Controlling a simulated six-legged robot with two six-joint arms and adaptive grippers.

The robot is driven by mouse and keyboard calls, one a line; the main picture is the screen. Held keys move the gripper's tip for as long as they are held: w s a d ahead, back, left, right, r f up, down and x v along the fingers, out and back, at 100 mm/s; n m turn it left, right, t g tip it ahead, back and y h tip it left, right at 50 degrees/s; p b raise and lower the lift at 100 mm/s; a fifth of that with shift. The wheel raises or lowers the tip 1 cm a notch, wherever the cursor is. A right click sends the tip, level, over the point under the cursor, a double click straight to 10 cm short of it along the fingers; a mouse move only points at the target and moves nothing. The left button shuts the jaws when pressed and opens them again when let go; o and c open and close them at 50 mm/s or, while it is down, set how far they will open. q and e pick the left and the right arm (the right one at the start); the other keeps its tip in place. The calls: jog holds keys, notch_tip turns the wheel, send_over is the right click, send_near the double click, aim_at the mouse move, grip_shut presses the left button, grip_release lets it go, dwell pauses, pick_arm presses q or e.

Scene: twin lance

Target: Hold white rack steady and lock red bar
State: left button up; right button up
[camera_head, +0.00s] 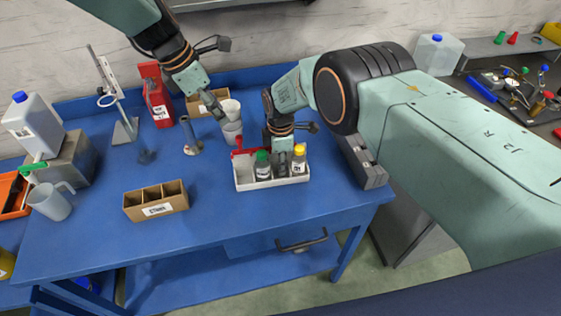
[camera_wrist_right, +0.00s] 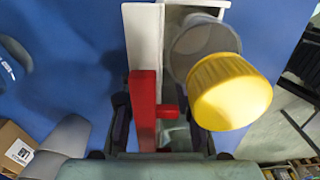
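The white rack (camera_head: 244,186) stands on the blue table and holds a green-capped bottle (camera_head: 263,166) and a yellow-capped bottle (camera_head: 299,160). The red bar (camera_head: 243,152) shows at the rack's rear left. In the right wrist view the red bar (camera_wrist_right: 145,105) lies along the white wall (camera_wrist_right: 143,40), with a short red knob. My right gripper (camera_wrist_right: 162,120) is open, its fingers on either side of the bar and knob. The head view shows that gripper (camera_head: 282,165) down at the rack, partly hidden. My left gripper (camera_head: 214,106) is beside a white funnel-like cup (camera_head: 231,110), apart from the rack; its fingers are unclear.
A divided cardboard box (camera_head: 156,202) stands at the front left of the rack. A metal cylinder (camera_head: 191,138), a red container (camera_head: 156,98) and a stand (camera_head: 122,120) are farther left and back. A grey block (camera_head: 365,165) lies at the right edge. Table in front of the rack is clear.

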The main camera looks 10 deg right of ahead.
jog(key=shift+c, duration=0.2)
jog(key=shift+w+a+f, duration=0.1)
jog(key=shift+w, duration=0.05)
jog(key=c, duration=0.3)
grip_shut()
pick_arm(q)
jog(key=shift+w+f, duration=0.1)
jog(key=shift+w, duration=0.05)
jog(key=shift+c, duration=0.5)
